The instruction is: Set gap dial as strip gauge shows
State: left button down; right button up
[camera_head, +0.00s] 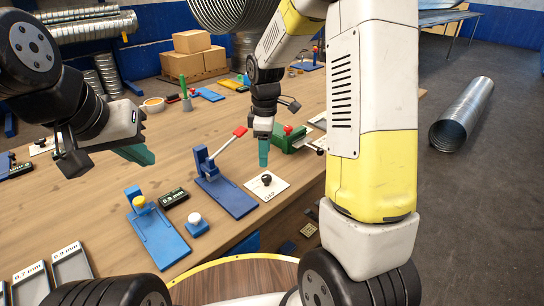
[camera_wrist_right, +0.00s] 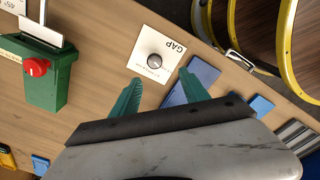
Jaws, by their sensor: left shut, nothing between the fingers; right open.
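The gap dial is a dark round knob (camera_head: 267,180) on a white plate; the plate (camera_wrist_right: 137,48) reads "GAP" in the right wrist view. The strip gauge has a blue base (camera_head: 160,238) with a yellow knob, and a black display (camera_head: 173,198) beside it that seems to read 0.9 mm. My right gripper (camera_head: 263,153) points down just above and behind the dial. In the right wrist view its teal fingers (camera_wrist_right: 160,78) are open and empty, with the knob beyond their tips. My left gripper (camera_head: 134,153) is shut and empty over the left of the table, away from the dial.
A blue press with a red-handled lever (camera_head: 228,197) stands left of the dial. A green device with a red knob (camera_head: 287,130) is behind it. A white button on a blue block (camera_head: 195,222) is near the front edge. Trays labelled 0.7 and 0.9 mm (camera_head: 72,264) lie front left.

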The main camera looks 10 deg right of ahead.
aim_at(267, 177)
jog(key=shift+w+d+f+n, duration=0.2)
jog(key=shift+w+f, duration=0.1)
jog(key=shift+f, duration=0.25)
jog(key=shift+w+d+f+n, duration=0.1)
jog(key=shift+w+f+n, duration=0.15)
jog(key=shift+f, duration=0.25)
notch_tip(267, 177, down, 8)
jog(key=shift+r, duration=0.25)
grip_shut()
